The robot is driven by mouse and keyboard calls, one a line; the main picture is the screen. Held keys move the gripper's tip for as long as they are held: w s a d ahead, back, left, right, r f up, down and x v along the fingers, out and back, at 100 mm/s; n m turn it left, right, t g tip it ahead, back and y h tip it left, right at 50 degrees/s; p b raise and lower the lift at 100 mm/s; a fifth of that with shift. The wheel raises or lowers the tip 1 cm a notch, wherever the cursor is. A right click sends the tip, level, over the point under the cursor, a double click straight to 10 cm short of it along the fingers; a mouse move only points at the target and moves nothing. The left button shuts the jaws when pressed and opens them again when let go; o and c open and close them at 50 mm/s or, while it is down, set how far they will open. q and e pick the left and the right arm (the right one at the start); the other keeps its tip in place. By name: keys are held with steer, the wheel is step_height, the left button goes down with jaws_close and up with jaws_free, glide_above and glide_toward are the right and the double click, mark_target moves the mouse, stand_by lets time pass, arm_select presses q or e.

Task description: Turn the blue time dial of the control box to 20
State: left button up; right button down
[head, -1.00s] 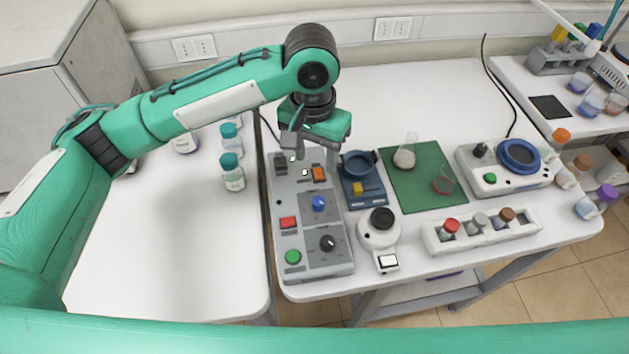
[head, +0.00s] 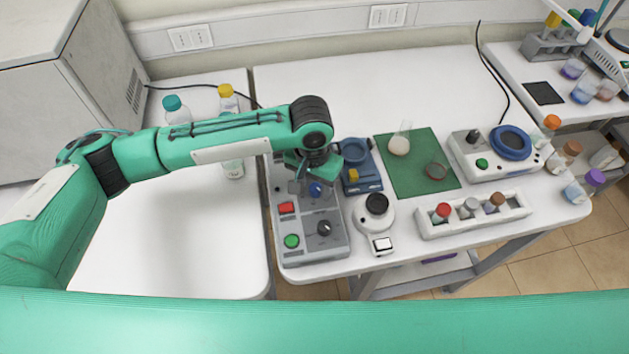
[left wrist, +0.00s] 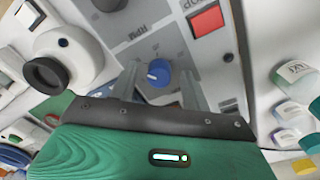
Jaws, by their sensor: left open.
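The control box (head: 309,254) is a grey panel at the front left of the right-hand table. Its blue time dial (head: 316,189) shows just below my left gripper (head: 308,187) in the head view. In the left wrist view the blue dial (left wrist: 159,72) has a white pointer mark and lies between the two fingers of my left gripper (left wrist: 160,80), which are open and stand on either side of it. I cannot tell whether they touch it. The upper part of the box is hidden by my left arm. My right gripper is not in view.
A red button (head: 287,208), a green button (head: 291,241) and a black dial (head: 324,228) are on the same box. A white round device (head: 375,218) and a blue device (head: 361,177) stand close on its right. Bottles (head: 178,110) stand on the left table.

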arm_select(q)
steer(key=shift+c, duration=0.5)
steer(key=c, duration=0.9)
steer(key=shift+r+m+p, duration=0.2)
steer(key=shift+m+p, duration=0.6)
steer(key=shift+p, duration=0.3)
steer(key=m+p, duration=0.3)
steer(key=shift+m, duration=0.3)
steer(key=m+p, duration=0.1)
steer(key=m, duration=0.2)
steer(key=shift+p, duration=0.4)
steer(key=shift+w+f+m+p, duration=0.15)
steer(key=shift+m+p, duration=0.4)
steer(key=shift+m, duration=1.15)
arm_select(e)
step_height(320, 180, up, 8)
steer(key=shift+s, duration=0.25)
arm_select(q)
steer(key=o, duration=1)
